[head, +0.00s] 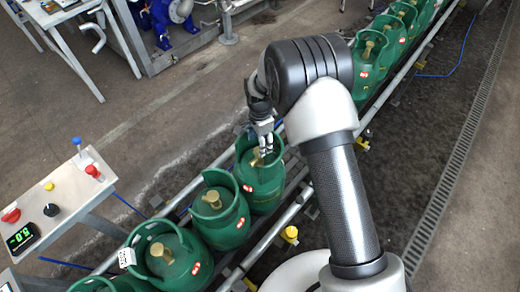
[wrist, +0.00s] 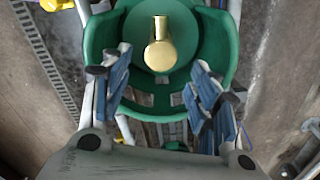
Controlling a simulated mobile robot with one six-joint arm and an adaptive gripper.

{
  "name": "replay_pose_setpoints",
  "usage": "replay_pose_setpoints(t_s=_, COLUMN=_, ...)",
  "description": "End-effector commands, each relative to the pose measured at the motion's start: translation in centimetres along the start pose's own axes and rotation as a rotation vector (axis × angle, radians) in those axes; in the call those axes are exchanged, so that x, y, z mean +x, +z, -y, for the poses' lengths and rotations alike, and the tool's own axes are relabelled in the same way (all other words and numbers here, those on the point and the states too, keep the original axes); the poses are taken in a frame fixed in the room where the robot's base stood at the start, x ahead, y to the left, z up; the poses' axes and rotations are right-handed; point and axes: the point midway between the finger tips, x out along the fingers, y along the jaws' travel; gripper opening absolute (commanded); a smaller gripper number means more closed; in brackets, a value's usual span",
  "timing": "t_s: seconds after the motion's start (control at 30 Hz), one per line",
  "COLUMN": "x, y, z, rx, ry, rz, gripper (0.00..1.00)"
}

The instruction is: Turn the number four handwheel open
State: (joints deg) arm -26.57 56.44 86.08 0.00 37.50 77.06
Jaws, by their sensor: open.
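A green gas cylinder (head: 262,190) stands on the conveyor under my gripper (head: 264,148), with a brass valve (head: 257,158) inside its collar. In the wrist view the green collar (wrist: 105,35) surrounds the brass valve (wrist: 160,55), which lies ahead of and between the fingers of my open gripper (wrist: 161,72). No finger visibly touches the valve. In the head view the fingers reach down at the collar and partly hide the valve area. No number is readable on this cylinder.
More green cylinders, such as this neighbour (head: 220,215), line the conveyor on both sides. A control panel (head: 70,200) with coloured buttons stands at left. Conveyor rails (head: 290,210) flank the row. A floor drain (head: 450,180) runs at right.

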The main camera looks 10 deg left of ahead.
Motion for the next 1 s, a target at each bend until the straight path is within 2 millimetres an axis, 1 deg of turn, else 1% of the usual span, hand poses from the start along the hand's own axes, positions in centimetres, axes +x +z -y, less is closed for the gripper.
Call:
replay_pose_setpoints(t_s=0.03, x=1.2, y=0.0, z=-0.1, rx=0.0, ry=0.002, rz=0.0, gripper=0.55)
replay_pose_setpoints(t_s=0.1, x=2.3, y=0.0, z=-0.1, rx=0.0, ry=0.002, rz=0.0, gripper=0.55)
replay_pose_setpoints(t_s=0.23, x=3.7, y=0.0, z=0.0, rx=0.0, ry=0.0, rz=0.0, gripper=0.55)
replay_pose_setpoints(t_s=0.4, x=4.4, y=0.0, z=0.0, rx=0.0, ry=-0.001, rz=0.0, gripper=0.55)
replay_pose_setpoints(t_s=0.67, x=4.4, y=0.0, z=0.0, rx=0.0, ry=-0.001, rz=0.0, gripper=0.55)
replay_pose_setpoints(t_s=1.0, x=4.4, y=0.0, z=0.0, rx=0.0, ry=-0.001, rz=0.0, gripper=0.32)
